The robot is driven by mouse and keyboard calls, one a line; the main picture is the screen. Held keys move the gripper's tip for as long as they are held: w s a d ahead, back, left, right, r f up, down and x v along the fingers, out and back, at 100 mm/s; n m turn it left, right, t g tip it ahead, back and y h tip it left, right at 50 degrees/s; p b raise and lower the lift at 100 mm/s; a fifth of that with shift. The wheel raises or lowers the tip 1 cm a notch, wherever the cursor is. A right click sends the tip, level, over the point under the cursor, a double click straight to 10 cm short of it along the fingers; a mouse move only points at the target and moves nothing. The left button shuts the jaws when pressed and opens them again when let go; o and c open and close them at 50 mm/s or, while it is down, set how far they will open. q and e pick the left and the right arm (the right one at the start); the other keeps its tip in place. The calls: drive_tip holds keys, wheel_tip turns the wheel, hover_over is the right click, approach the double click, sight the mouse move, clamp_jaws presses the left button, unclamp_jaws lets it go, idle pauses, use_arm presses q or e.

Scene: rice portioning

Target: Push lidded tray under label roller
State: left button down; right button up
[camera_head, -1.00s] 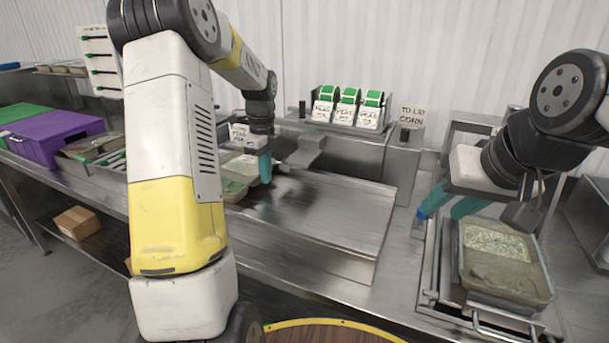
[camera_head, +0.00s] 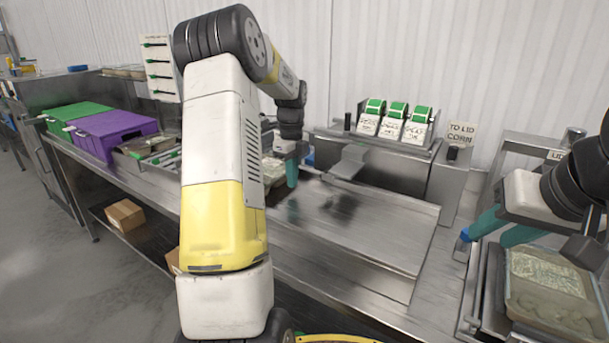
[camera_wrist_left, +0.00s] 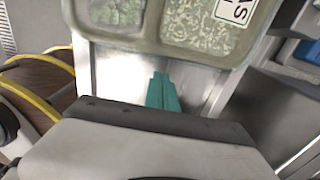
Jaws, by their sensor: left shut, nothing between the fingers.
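The lidded tray (camera_wrist_left: 140,44) fills the top of the left wrist view. Its compartments show pale green and speckled contents through the clear lid, and a white label with black letters lies at its right. In the head view the tray (camera_head: 272,170) is mostly hidden behind my left arm. My left gripper (camera_head: 291,174) is shut and empty beside it; its teal fingers (camera_wrist_left: 162,88) point at the tray's near edge with a small gap in the picture. Label rolls (camera_head: 396,120) with green tops stand behind the steel counter. My right gripper (camera_head: 486,238) is open at the right.
A second filled tray (camera_head: 585,318) sits in a metal frame below my right gripper. The steel surface (camera_head: 370,228) right of my left gripper is bare. A grey bracket (camera_head: 350,162) juts over its back edge. Purple (camera_head: 110,130) and green (camera_head: 75,115) bins stand left.

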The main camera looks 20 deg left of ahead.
use_arm(q)
drive_tip(key=shift+s+d, duration=0.2)
drive_tip(key=shift+d, duration=0.95)
drive_tip(key=s+d+r+n+t, duration=0.1)
drive_tip(key=s+d+r+n, duration=0.15)
drive_tip(key=r, duration=0.45)
drive_tip(key=s+d+r+n, duration=0.1)
drive_tip(key=s+r, duration=0.2)
drive_tip(key=r, duration=0.5)
drive_tip(key=s+d+n+t+h, duration=0.1)
drive_tip(key=s+d+n+t, duration=0.1)
drive_tip(key=s+d+n, duration=0.3)
drive_tip(key=s+d+f+n+t+h, duration=0.1)
drive_tip(key=s+d+n+t, duration=0.2)
drive_tip(key=s+n, duration=0.8)
drive_tip(key=s+d, duration=0.1)
drive_tip(key=s, duration=0.7)
drive_tip(key=shift+d+f+n, duration=0.25)
drive_tip(key=shift+d+n, duration=0.1)
